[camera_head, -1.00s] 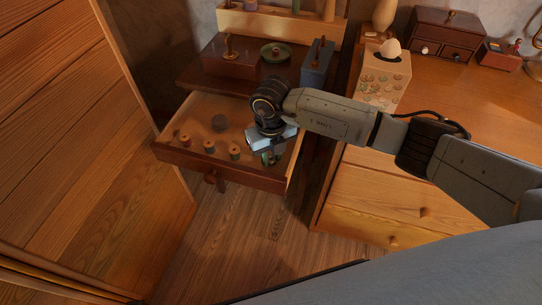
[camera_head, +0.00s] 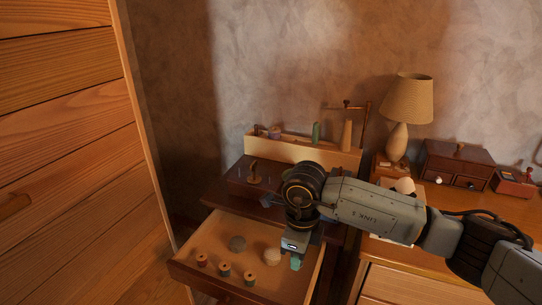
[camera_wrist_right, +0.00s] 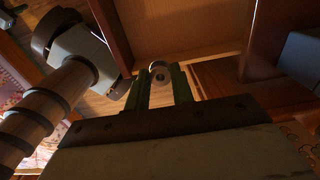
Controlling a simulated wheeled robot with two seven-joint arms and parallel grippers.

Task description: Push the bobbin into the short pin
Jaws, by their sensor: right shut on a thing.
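My right gripper (camera_head: 295,263) is over the right part of the open drawer, pointing down, with green at its tips. In the right wrist view its two green fingers are shut on a small pale round thing with a dark hole, which looks like the bobbin (camera_wrist_right: 160,74). A wooden rack (camera_head: 290,150) stands at the back, beyond the gripper. On it are a purple spool (camera_head: 274,132), a green upright piece (camera_head: 316,133) and a tall wooden piece (camera_head: 347,135). I cannot tell which pin is the short one. My left gripper is not in view.
A lamp (camera_head: 407,100) and a small drawer chest (camera_head: 456,164) stand at right. Air above the rack is clear.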

